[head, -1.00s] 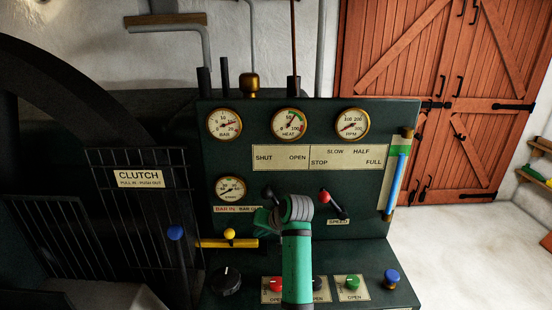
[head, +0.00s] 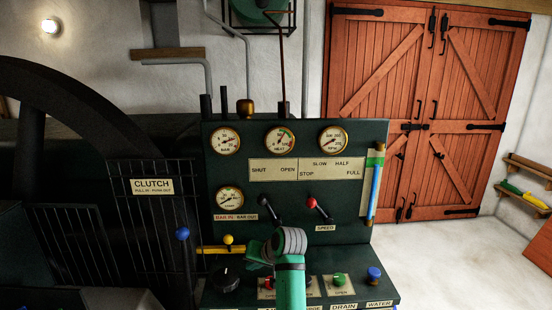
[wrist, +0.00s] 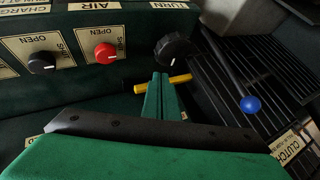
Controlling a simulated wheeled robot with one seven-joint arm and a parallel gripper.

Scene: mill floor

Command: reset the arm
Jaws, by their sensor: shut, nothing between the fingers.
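My green gripper (wrist: 162,78) shows in the wrist view with its two fingers together and nothing between them. The fingers cross in front of the middle of a yellow bar (wrist: 180,79); I cannot tell whether they touch it. In the head view my green arm rises at the bottom centre, and its end bends left in front of the dark green control panel (head: 350,205). The fingertips are not clear there. The yellow bar with its yellow knob (head: 228,240) is just left of the arm end.
A black lever (head: 268,207) and a red-knobbed speed lever (head: 312,203) stick out close to my arm. A blue-knobbed clutch lever (head: 182,234) stands left by a black cage. A black dial (head: 226,279) is below. Free floor (head: 450,260) lies right.

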